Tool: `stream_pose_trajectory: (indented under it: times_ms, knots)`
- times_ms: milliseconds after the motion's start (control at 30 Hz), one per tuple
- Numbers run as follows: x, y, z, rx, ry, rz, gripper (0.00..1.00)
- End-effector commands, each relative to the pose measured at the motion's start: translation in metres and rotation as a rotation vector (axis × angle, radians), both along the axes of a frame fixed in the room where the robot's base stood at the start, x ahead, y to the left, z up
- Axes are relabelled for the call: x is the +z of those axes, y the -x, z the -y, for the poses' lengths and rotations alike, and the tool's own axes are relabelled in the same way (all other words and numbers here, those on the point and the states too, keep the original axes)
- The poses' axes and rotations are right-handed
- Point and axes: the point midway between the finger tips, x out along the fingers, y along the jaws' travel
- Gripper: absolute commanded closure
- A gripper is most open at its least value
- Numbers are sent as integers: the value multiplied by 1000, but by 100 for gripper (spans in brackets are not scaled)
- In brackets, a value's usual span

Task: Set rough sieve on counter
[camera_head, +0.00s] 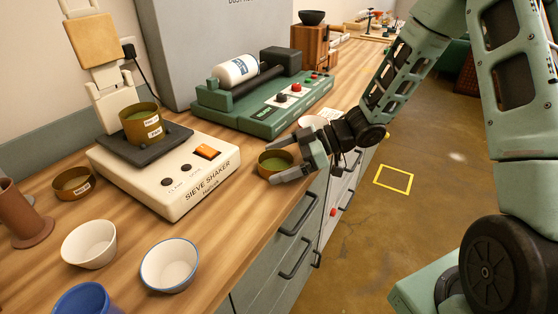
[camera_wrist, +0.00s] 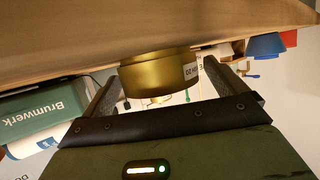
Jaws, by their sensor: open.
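A brass sieve (camera_head: 270,168) with a green inside stands upright on the wooden counter (camera_head: 225,228), close to its front edge. My gripper (camera_head: 275,160) is open, with one finger on each side of this sieve. The wrist view, upside down, shows the sieve (camera_wrist: 157,74) between the spread fingers, its base apparently against the counter. A pale label is on its side, but I cannot read it whole. More brass sieves (camera_head: 141,122) are stacked on the sieve shaker (camera_head: 195,193). Another labelled sieve (camera_head: 73,183) stands at the left.
A white bowl (camera_head: 89,244), a blue-rimmed bowl (camera_head: 170,266) and a blue cup (camera_head: 84,300) stand at the front left. A green roller machine (camera_head: 265,112) is behind my gripper. A pale bowl (camera_head: 312,122) is partly hidden by my gripper. Drawers with dark handles (camera_head: 297,222) lie below the edge.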

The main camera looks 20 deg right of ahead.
Motion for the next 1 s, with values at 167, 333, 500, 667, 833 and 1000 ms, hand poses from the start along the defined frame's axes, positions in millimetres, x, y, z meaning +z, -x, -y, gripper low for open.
stream_pose_trajectory:
  times_ms: [167, 333, 500, 667, 833, 1000]
  knots:
    - [11, 7, 27, -6, 3, 2, 3]
    - [26, 17, 60, -6, 3, 2, 3]
    - [37, 25, 87, -3, 2, 2, 3]
    - [43, 30, 101, -2, 1, 0, 3]
    - [48, 16, 91, -43, 54, 23, 3]
    - [57, -22, 46, -223, 243, 68, 3]
